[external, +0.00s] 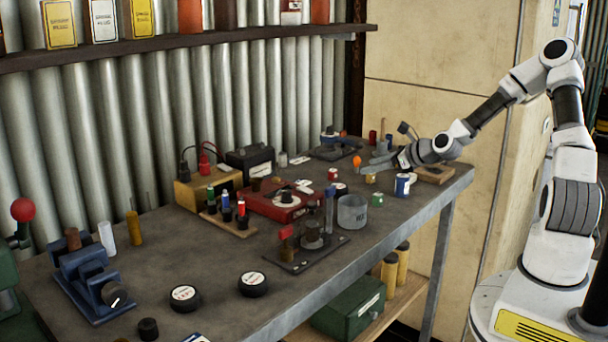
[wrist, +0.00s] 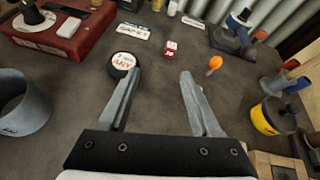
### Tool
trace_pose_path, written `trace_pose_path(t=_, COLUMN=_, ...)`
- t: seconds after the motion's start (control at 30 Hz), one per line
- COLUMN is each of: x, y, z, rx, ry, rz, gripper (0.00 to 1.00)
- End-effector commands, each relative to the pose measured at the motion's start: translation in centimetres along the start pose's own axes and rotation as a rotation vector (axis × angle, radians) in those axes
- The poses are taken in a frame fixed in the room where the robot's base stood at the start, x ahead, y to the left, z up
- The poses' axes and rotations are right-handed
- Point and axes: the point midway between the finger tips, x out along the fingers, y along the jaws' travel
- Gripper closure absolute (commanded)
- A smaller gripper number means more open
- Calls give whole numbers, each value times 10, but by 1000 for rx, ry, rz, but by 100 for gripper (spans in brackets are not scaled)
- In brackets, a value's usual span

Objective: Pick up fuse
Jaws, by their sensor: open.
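No part is plainly marked as a fuse, and I cannot tell for sure which item it is. A small red piece with a white label (wrist: 170,48) lies on the bench ahead of my gripper (wrist: 160,73), just beyond the gap between the fingertips. An orange-tipped piece (wrist: 214,65) stands to the right of the right finger; it also shows in the external view (external: 357,160). A round black tin with a white label (wrist: 123,60) is by the left fingertip. My gripper is open and empty, low over the far right part of the bench in the external view (external: 368,166).
A grey cup (wrist: 22,103) stands at left and a red case (wrist: 65,32) at upper left. A yellow-and-black pot (wrist: 273,116) is at right. The corrugated wall (external: 225,110) runs along the back. Bare bench lies between the fingers.

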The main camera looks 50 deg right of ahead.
Motion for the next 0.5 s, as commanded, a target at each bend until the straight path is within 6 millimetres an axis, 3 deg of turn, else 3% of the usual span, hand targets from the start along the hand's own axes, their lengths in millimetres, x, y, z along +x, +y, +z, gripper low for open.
trace_pose_path(t=0.1, x=-1, y=-16, z=-2, rx=120, ry=-38, rz=-13, gripper=35)
trace_pose_path(t=0.27, x=2, y=-23, z=-2, rx=172, ry=-57, rz=-19, gripper=35)
trace_pose_path(t=0.5, x=35, y=-22, z=-1, rx=170, ry=-55, rz=-16, gripper=35)
